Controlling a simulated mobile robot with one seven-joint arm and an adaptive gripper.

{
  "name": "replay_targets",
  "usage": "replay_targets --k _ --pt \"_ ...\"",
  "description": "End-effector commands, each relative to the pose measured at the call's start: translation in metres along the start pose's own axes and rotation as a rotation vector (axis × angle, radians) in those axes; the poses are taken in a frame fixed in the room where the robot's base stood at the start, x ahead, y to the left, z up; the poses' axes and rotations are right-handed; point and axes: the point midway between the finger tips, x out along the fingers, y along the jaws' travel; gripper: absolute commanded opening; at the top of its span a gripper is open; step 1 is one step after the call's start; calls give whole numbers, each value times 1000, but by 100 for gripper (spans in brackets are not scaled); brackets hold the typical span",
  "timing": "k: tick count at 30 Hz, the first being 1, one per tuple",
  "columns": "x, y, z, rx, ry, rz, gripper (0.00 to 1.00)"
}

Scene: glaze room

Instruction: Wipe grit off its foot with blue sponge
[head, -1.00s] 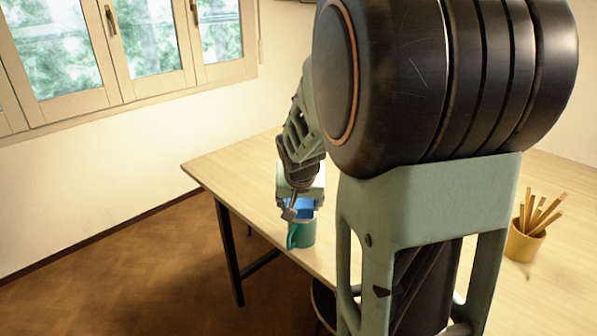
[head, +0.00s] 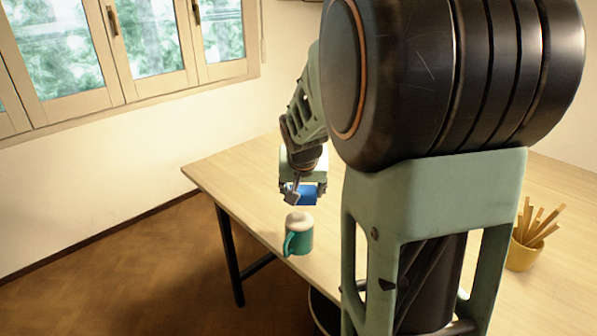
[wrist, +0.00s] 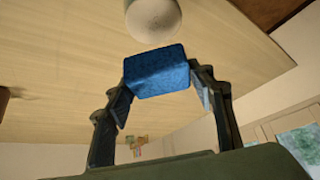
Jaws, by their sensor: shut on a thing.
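A teal mug (head: 299,241) stands on the light wooden table (head: 235,175) near its front edge, handle toward the left. Its pale, cream end faces up, and it looks upside down with the foot on top. My gripper (head: 303,193) is shut on a blue sponge (head: 307,198) and holds it just above and behind the mug, apart from it. In the wrist view the blue sponge (wrist: 157,72) sits between the two fingertips, and the pale round end of the mug (wrist: 153,18) shows beyond it. Any grit is too small to tell.
A yellow cup (head: 522,254) with several wooden sticks stands on the table at the right. Windows (head: 150,40) are at the back left. My arm hides the middle of the table. The table's left part is clear.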

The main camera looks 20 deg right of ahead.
Motion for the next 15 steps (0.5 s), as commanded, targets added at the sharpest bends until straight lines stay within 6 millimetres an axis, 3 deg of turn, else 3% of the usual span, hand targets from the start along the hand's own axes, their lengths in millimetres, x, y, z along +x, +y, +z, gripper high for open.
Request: replay_targets --k 9,15 --pt "-23 -2 -21 0 1 -1 30" --pt "-25 -2 -24 0 0 -1 30"
